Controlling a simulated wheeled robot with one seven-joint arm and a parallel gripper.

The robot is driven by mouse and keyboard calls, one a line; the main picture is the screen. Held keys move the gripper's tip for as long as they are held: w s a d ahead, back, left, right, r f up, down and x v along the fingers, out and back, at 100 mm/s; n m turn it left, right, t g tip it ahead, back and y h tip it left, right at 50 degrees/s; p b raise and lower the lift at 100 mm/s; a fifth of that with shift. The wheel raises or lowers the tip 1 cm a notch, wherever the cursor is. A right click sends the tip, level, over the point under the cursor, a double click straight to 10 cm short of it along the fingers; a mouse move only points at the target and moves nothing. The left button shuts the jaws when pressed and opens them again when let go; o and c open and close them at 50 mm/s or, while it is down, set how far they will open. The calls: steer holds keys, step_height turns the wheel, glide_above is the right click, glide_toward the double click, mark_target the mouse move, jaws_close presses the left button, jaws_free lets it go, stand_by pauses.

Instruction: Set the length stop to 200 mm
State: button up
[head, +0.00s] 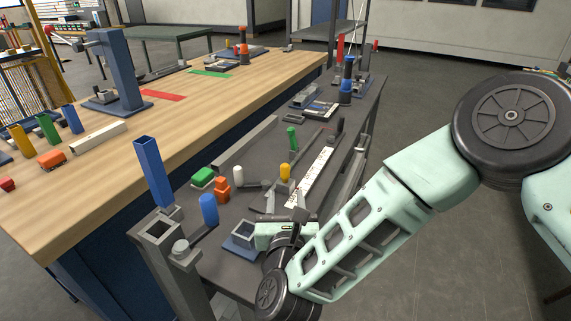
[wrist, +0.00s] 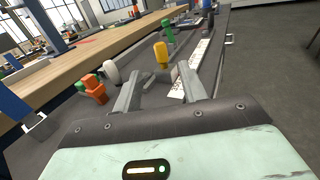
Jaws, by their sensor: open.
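A white scale with dark marks (head: 313,175) lies along the grey bench; it also shows in the wrist view (wrist: 196,72). A yellow-capped handle (head: 285,172) stands upright beside the scale's left edge. I cannot tell for sure whether it belongs to the length stop, nor read the scale's numbers. In the wrist view the yellow handle (wrist: 161,54) appears between and beyond my fingertips, apart from them. My gripper (wrist: 158,80) is open and empty.
A green handle (head: 291,138) stands farther along the bench. A white-ended cylinder (head: 239,176), orange block (head: 222,189), green block (head: 203,178) and blue cylinder (head: 208,209) are left of my gripper. A wooden workbench (head: 230,95) runs alongside; open floor (head: 430,240) lies right.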

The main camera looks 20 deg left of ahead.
mark_target(285, 171)
steer(key=p+x, duration=0.2)
steer(key=x, duration=0.9)
steer(key=shift+w+a, duration=0.15)
steer(key=shift+w, duration=0.2)
jaws_close()
